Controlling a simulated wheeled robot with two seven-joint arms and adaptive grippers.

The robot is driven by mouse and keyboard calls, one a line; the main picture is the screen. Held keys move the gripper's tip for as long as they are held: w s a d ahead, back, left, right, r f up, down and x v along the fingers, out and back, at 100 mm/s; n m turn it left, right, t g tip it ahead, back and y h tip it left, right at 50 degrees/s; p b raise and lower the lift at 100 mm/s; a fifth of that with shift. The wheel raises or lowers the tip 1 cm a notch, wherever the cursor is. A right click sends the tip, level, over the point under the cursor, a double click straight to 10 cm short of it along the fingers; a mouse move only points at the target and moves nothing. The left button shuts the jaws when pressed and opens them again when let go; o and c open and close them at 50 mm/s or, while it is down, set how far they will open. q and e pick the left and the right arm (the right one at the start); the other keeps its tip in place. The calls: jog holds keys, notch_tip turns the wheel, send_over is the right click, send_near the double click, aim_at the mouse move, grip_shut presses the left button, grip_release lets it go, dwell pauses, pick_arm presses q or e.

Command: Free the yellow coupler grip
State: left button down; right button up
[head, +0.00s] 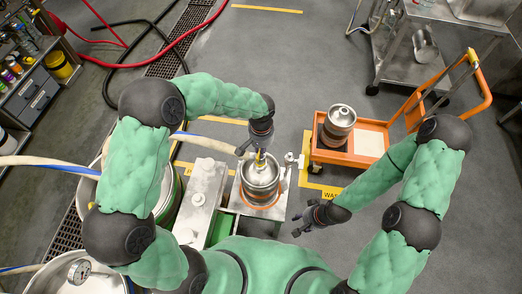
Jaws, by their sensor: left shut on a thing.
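A steel keg (260,181) stands upright on a metal stand in the middle, with an orange-brown ring at its base. The yellow coupler grip (260,158) is a small yellow piece at the top of this keg, partly hidden by my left gripper. My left gripper (255,151) reaches down from above and is shut on the yellow coupler grip. Its fingertips are small and partly hidden. My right gripper (297,227) is to the lower right of the keg, apart from it, with its fingers spread and empty.
A pale hose (205,142) runs from the left to the keg top. A steel box (201,192) stands left of the keg. An orange cart (367,142) with another keg (339,121) is at the right. A steel table (440,45) stands at the back right. The floor between is open.

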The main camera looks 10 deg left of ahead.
pick_arm(q)
jog(key=shift+w+n, duration=0.15)
jog(key=shift+n, duration=0.55)
jog(key=shift+r+b, duration=0.1)
jog(key=shift+b, duration=0.2)
jog(key=c, duration=1.2)
grip_release()
notch_tip(320, 180, up, 12)
